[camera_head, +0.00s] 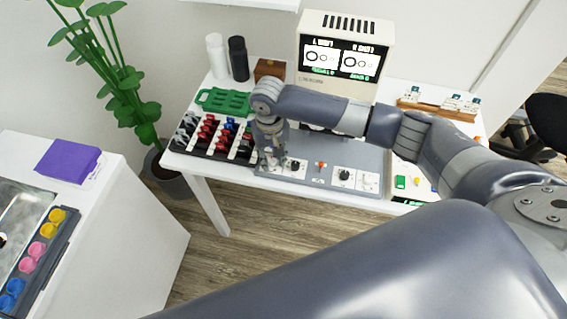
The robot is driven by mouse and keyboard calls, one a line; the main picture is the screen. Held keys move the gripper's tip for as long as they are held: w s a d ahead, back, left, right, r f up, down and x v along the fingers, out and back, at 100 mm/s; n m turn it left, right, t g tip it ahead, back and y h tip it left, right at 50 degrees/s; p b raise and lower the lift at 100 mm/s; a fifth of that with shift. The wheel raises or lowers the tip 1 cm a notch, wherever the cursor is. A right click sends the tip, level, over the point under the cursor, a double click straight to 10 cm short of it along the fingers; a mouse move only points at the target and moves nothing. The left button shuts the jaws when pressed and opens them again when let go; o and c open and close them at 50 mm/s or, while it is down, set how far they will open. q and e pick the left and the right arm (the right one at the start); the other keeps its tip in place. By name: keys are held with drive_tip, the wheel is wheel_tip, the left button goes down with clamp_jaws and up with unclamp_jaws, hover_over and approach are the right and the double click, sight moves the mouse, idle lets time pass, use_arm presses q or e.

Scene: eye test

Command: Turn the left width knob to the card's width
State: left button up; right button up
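A grey control panel (372,158) lies on the white table. It has a small black knob (295,164) on its left part, a red-topped control (321,165) in the middle and a black knob (344,174) on a white plate at right. My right gripper (271,157) points down over the panel's left end, just left of the left black knob. Its fingertips are small, and I cannot tell whether they touch a control or how far apart they are. Small white cards (457,103) stand in a wooden rack at the back right. My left gripper is not in view.
A beige monitor (388,30) showing ring figures stands behind the panel. My arm blocks the front.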

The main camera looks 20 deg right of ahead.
sight(272, 160)
drive_tip(key=m+b, duration=0.3)
drive_tip(key=b, duration=0.2)
drive_tip(key=shift+f+m, duration=0.4)
wheel_tip(272, 160, up, 12)
drive_tip(key=s+a+f+n+t+y+b, duration=0.1)
drive_tip(key=s+a+f+n+y, duration=0.1)
drive_tip(key=s+a+f, duration=0.3)
drive_tip(key=s+a+f+n+t+y, duration=0.1)
drive_tip(key=s+a+f+n, duration=0.25)
drive_tip(key=f, duration=0.45)
drive_tip(key=s+d+f, duration=0.2)
drive_tip(key=d+f, duration=0.1)
drive_tip(key=f, duration=0.5)
drive_tip(key=s+d+f+h+b, duration=0.1)
drive_tip(key=s+d+f, duration=0.2)
drive_tip(key=f, duration=0.5)
drive_tip(key=s+d+f+b, duration=0.1)
drive_tip(key=s+d+f, duration=0.2)
drive_tip(key=f, duration=0.5)
drive_tip(key=shift+d+t, duration=0.15)
drive_tip(key=shift+t, duration=0.25)
